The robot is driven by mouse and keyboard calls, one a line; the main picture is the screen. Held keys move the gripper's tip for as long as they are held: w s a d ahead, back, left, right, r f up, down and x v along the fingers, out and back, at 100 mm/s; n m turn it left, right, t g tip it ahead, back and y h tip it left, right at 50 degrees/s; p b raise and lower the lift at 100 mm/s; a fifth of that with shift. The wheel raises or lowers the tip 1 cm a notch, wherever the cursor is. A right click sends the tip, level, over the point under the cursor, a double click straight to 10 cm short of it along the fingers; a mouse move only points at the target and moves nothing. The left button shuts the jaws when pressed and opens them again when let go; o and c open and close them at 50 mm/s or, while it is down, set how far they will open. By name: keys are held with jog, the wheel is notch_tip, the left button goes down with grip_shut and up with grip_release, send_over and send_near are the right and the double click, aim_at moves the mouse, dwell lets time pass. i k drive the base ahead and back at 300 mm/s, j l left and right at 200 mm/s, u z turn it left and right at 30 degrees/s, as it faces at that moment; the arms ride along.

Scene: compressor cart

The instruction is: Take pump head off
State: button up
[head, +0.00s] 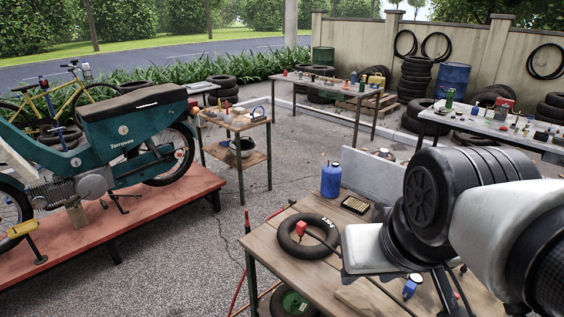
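A black tyre or inner tube (283,240) lies flat on the wooden workbench (266,251). A small red piece (301,228) shows at the middle of the ring and may be the pump head; it is too small to tell whether it sits on a valve. A thin red hose (238,292) hangs by the bench's left end. My gripper (368,270) is over the bench, just right of the ring and apart from the red piece. Its fingertips are not clear, so its opening cannot be read.
On the bench, a blue bottle (331,181) and a small dark box (355,204) stand behind the ring, and a small blue item (410,288) is near my gripper. A green round part (292,302) shows below. A teal moped (135,135) stands on a red platform (150,215) at left.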

aim_at(301, 227)
jog(key=i+j, duration=0.3)
jog(key=j, duration=0.15)
jog(key=i+j, duration=0.65)
jog(key=j, duration=0.2)
jog(key=i+j+z, duration=0.1)
jog(key=i+j, duration=0.15)
jog(key=j, duration=0.15)
jog(key=i+j+z, duration=0.1)
jog(key=j, duration=0.25)
jog(key=i+z, duration=0.1)
jog(key=z, duration=1.25)
